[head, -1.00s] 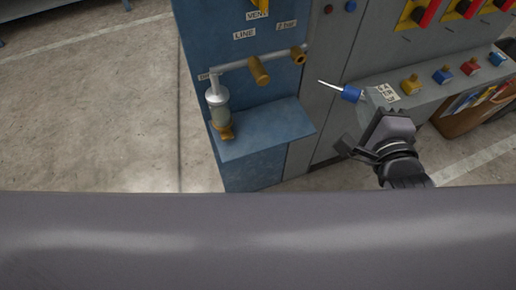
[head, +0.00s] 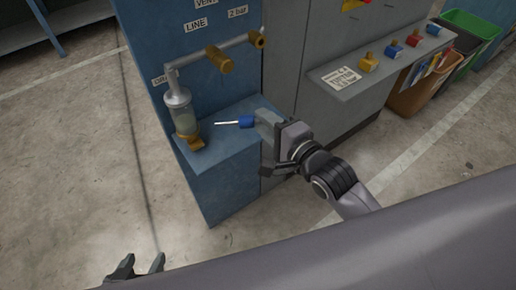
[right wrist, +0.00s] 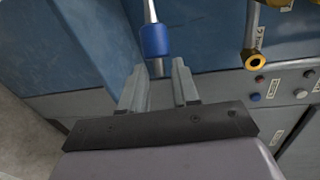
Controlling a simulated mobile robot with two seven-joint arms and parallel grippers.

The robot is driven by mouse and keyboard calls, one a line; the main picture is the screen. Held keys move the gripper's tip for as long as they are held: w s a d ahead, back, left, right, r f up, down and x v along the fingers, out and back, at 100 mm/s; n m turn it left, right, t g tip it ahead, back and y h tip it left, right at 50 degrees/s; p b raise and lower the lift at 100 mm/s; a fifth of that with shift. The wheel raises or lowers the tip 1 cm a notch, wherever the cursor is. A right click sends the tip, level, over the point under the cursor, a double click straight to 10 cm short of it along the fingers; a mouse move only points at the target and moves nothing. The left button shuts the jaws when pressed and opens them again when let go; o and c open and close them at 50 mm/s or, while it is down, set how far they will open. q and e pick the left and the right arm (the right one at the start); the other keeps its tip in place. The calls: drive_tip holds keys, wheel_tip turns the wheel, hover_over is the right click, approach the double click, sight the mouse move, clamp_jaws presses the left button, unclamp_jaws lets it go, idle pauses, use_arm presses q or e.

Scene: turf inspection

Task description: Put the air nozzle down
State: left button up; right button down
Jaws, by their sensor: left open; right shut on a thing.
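The air nozzle (head: 246,122) has a blue body and a thin silver tip. My right gripper (head: 267,140) is shut on its rear end, with the tip pointing left. In the right wrist view the nozzle (right wrist: 155,40) sticks out beyond the fingers of the right gripper (right wrist: 159,86). In the head view it appears above the blue ledge (head: 222,150), close to the blue panel; I cannot tell its exact height. My left gripper (head: 136,268) is open and empty at the bottom left, over the floor.
A filter bowl (head: 183,115) with a brass base hangs from a pipe over the ledge's left side. A brass fitting (head: 220,60) juts out above. A grey console (head: 375,68) with colored knobs and several bins (head: 415,90) stand right. The ledge's front is bare.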

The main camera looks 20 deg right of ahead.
wheel_tip(320, 180, down, 7)
drive_tip(key=b, duration=0.1)
idle(0.3)
drive_tip(key=shift+f+b, duration=0.15)
drive_tip(key=shift+b, duration=0.15)
drive_tip(key=c, duration=0.8)
unclamp_jaws()
